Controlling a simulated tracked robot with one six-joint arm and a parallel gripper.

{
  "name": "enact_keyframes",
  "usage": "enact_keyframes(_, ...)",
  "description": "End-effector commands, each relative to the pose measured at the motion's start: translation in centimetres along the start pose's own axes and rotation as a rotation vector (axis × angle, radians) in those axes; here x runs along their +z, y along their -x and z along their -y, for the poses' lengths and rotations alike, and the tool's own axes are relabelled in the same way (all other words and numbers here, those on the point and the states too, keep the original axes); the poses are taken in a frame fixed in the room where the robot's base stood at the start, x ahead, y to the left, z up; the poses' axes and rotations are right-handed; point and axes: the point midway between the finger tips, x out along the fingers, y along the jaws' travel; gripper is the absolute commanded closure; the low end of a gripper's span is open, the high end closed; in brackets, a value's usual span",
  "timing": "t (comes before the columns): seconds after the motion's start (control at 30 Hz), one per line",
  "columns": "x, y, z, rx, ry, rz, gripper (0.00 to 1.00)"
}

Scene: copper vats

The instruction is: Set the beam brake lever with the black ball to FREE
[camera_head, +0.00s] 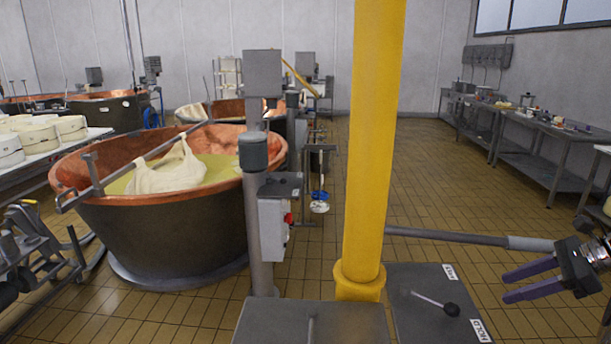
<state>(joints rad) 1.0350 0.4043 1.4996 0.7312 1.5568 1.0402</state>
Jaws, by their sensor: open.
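The beam brake lever (430,301) is a thin light metal rod ending in a black ball (452,309). It lies over a dark grey plate (410,275) at the foot of the yellow column. The plate has a FREE label (450,272) at its far right edge and a HOLD label (482,331) at its near right edge. The ball points right, nearer the HOLD label. My gripper (505,286) is at the right edge, with two purple fingers pointing left. It is open and empty, to the right of the ball and apart from it.
The thick yellow column (370,150) stands just left of the lever. A grey horizontal bar (450,237) runs right from behind it. A copper vat (170,220) with a white cloth bundle stands at left. Steel tables (550,130) line the right wall. Tiled floor between is clear.

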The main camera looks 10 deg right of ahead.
Motion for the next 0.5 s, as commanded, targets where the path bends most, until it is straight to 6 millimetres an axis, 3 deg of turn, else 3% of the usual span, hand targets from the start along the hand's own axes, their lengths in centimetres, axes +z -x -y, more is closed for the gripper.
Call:
enact_keyframes(0.17,-1.2,-0.2,0.5,-0.02,0.103,-0.042,0.57)
enact_keyframes(0.27,-3.0,-1.1,0.0,-0.011,0.166,-0.083,0.57)
enact_keyframes(0.4,-5.1,-2.1,-1.5,0.01,0.263,-0.151,0.57)
enact_keyframes(0.5,-5.5,-2.9,-2.8,0.037,0.356,-0.205,0.57)
